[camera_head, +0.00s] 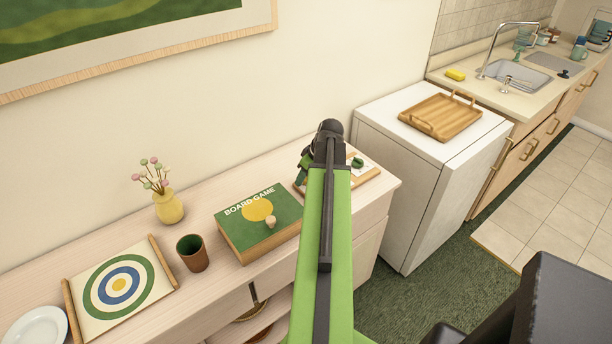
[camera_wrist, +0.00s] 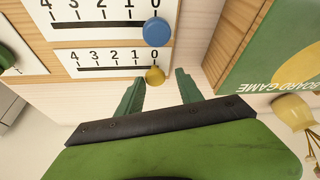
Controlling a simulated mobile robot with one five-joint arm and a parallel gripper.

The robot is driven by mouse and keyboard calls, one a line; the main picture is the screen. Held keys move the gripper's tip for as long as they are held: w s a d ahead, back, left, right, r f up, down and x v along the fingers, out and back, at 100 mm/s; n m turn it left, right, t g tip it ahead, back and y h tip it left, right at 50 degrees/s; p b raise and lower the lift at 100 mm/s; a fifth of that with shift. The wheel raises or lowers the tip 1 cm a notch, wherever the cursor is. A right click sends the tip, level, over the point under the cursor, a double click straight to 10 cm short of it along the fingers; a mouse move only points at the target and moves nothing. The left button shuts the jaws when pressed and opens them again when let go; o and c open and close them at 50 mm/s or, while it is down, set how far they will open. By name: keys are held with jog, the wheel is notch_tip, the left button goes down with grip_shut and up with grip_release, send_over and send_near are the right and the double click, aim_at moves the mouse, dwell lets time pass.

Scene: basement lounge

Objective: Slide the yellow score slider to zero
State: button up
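The yellow score slider (camera_wrist: 155,75) is a round knob at the right end of the lower scale, by the 0 mark, in the wrist view. The wooden score board (camera_wrist: 30,85) has white scale strips reading 4 to 0; in the head view the board (camera_head: 367,175) is partly hidden behind my arm. My gripper (camera_wrist: 160,83) is open, its two green fingers apart with the yellow knob between their tips. I cannot tell whether a finger touches it. In the head view my gripper (camera_head: 306,164) is over the board's left side.
A blue slider (camera_wrist: 156,32) sits by 0 on the upper scale, close to the yellow one. A green knob (camera_wrist: 8,58) is at the left. The board game box (camera_head: 258,222) lies beside the score board. A cup (camera_head: 193,253) and vase (camera_head: 169,207) stand farther left.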

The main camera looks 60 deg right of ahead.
jog(key=shift+o, duration=0.2)
jog(key=shift+d, duration=0.15)
jog(key=shift+s+r+p, duration=0.15)
jog(key=shift+r+p, duration=0.05)
jog(key=shift+p, duration=0.1)
jog(key=p+v, duration=1.5)
jog(key=v, duration=0.2)
jog(key=shift+f, duration=0.1)
